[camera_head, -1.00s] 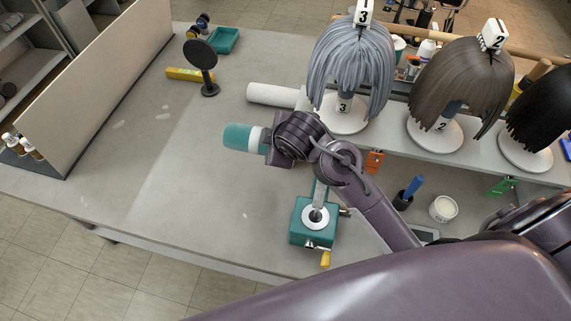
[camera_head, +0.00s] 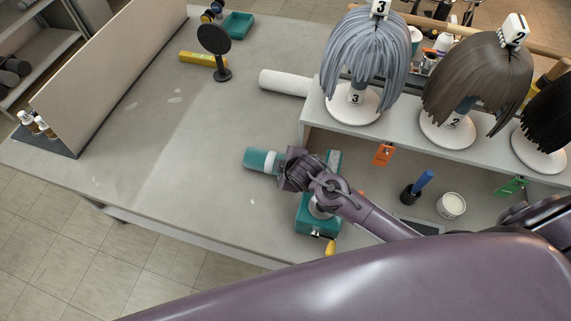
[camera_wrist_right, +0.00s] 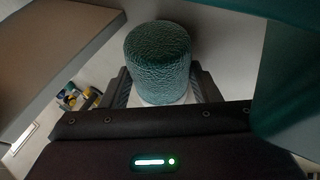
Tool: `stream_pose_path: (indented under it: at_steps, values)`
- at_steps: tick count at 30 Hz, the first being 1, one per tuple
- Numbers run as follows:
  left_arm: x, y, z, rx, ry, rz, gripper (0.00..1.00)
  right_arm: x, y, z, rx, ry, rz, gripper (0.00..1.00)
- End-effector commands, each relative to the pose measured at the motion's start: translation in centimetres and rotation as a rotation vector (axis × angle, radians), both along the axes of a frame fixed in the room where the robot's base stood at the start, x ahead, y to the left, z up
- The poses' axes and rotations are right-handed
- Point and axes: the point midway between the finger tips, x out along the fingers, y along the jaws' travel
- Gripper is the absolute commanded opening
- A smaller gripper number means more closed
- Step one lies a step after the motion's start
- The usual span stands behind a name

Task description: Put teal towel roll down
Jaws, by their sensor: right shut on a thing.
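The teal towel roll (camera_head: 261,160) sticks out to the left of my right gripper (camera_head: 283,164) in the head view. It lies level, low over the grey table or on it; I cannot tell whether it touches. In the right wrist view the roll (camera_wrist_right: 157,62) stands between the two dark fingers of my right gripper (camera_wrist_right: 160,92), which is shut on it around a pale band. My left gripper is not in view.
A teal clamp base (camera_head: 318,218) stands just below my right wrist. A white roll (camera_head: 284,83), a round black mirror (camera_head: 214,40) and a yellow box (camera_head: 201,58) lie farther back. The shelf with wigs (camera_head: 362,60) is at right. The table's left middle is clear.

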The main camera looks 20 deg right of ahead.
Motion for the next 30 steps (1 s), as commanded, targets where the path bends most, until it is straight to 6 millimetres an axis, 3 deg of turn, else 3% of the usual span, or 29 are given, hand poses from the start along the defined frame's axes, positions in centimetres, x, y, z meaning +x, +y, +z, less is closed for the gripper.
stream_pose_path:
  at_steps: [8,9,14,25,30]
  values:
    - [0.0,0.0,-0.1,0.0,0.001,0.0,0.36,0.1,0.0,-0.1,0.002,-0.002,0.0,0.29]
    - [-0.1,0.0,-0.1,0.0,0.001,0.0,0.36,0.0,0.0,-0.2,0.001,-0.001,-0.001,0.58]
    - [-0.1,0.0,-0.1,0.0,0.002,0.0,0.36,0.0,0.0,-0.1,0.001,-0.001,-0.001,0.78]
    - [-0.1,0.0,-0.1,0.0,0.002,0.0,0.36,-0.2,0.0,0.4,0.001,-0.001,-0.001,0.78]
    - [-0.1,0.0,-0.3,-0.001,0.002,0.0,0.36,-1.7,-0.2,2.3,0.002,-0.002,0.001,0.78]
